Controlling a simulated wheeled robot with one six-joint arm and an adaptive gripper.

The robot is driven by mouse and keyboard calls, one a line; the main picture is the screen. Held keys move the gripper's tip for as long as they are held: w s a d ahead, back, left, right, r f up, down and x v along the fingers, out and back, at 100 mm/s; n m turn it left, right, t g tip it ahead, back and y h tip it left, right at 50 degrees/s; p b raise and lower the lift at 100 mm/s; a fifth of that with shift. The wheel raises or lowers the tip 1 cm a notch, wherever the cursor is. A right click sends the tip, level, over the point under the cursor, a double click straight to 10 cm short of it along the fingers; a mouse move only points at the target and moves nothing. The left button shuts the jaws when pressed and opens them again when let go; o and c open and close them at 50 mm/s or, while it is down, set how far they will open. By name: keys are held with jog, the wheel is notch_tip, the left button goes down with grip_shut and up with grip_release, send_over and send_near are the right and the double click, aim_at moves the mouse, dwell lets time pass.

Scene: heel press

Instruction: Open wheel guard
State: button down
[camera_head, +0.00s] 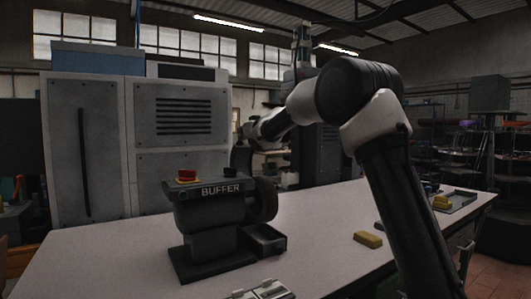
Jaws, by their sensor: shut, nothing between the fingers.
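The dark bench buffer (212,215), lettered "BUFFER", stands on the white workbench at centre left. It has a red button on a yellow base (187,175) and a black button on top. The dark rounded wheel guard (266,199) is on its right side; the wheel itself I cannot make out. My arm reaches in from the right, and my gripper (241,158) is small and dark above the buffer's right end, near the guard. It is shut and empty. I cannot tell whether it touches the guard.
A dark open tray (268,241) sits below the guard. A yellow block (368,240) lies on the workbench (325,215) to the right, and a dark tray with a yellow item (442,202) farther right. Metal parts (264,290) lie at the front edge. Grey cabinets (140,150) stand behind.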

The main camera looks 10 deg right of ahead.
jog(key=shift+x, duration=1.2)
